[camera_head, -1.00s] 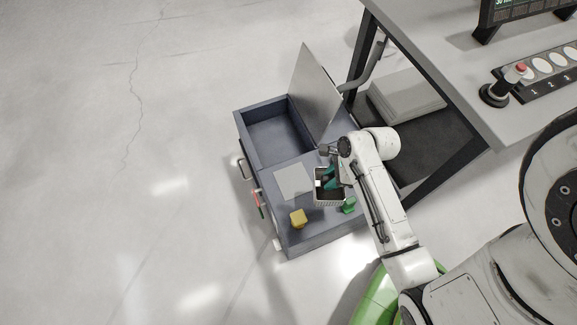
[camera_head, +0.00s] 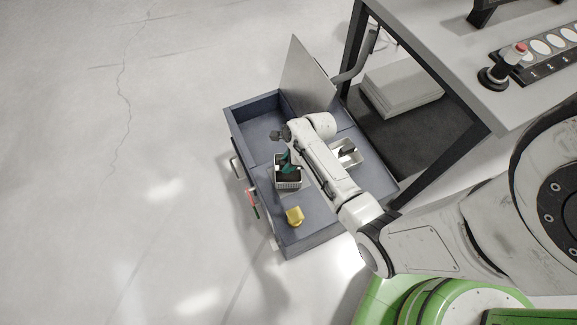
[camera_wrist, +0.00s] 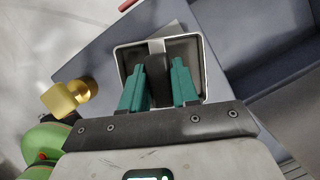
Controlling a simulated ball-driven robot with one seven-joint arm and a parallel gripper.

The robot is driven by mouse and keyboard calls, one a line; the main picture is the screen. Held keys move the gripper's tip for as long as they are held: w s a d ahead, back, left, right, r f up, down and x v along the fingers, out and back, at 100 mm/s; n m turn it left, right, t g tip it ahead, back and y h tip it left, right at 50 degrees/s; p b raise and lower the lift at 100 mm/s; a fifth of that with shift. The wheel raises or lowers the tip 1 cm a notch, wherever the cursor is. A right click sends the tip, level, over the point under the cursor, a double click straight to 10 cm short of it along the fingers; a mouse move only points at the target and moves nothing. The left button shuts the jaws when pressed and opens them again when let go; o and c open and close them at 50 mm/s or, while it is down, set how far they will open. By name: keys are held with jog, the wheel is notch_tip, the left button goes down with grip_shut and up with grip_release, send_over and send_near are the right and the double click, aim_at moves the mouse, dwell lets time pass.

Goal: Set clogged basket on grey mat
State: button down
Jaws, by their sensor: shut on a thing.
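The clogged basket (camera_head: 288,184) is a small pale-rimmed basket with dark contents on both sides of a dark central handle. It also shows in the wrist view (camera_wrist: 121,60). My gripper (camera_head: 285,163) has teal fingers shut on that handle, as the wrist view (camera_wrist: 158,68) shows. The basket is over the left part of the blue-grey worktop. A light grey patch, which looks like the grey mat (camera_wrist: 170,31), shows just beyond the basket's rim. The rest of the mat is hidden by the basket and my arm. I cannot tell whether the basket touches it.
A yellow knob-like piece (camera_head: 295,215) stands near the worktop's front. A second pale tray (camera_head: 346,153) with a dark handle sits right of my arm. An open bin (camera_head: 262,128) and raised metal lid (camera_head: 308,75) lie behind. A table (camera_head: 440,60) stands at right.

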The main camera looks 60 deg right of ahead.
jog(key=shift+f, duration=1.05)
jog(key=shift+f, duration=0.1)
jog(key=c, duration=0.8)
grip_release()
jog(key=shift+s, duration=0.1)
jog(key=shift+c, duration=0.2)
jog(key=p+v, duration=0.3)
jog(key=v, duration=0.9)
jog(key=s+a+r+n+g+h, duration=0.1)
jog(key=s+a+r+n, duration=0.4)
jog(key=n, duration=0.9)
jog(key=s+a+r+n+g+h, duration=0.1)
jog(key=s+a+r+n, duration=0.4)
jog(key=a+n, duration=0.4)
jog(key=shift+r+n+g+h, duration=0.35)
jog(key=shift+n+g+h, duration=0.05)
jog(key=shift+n, duration=2.5)
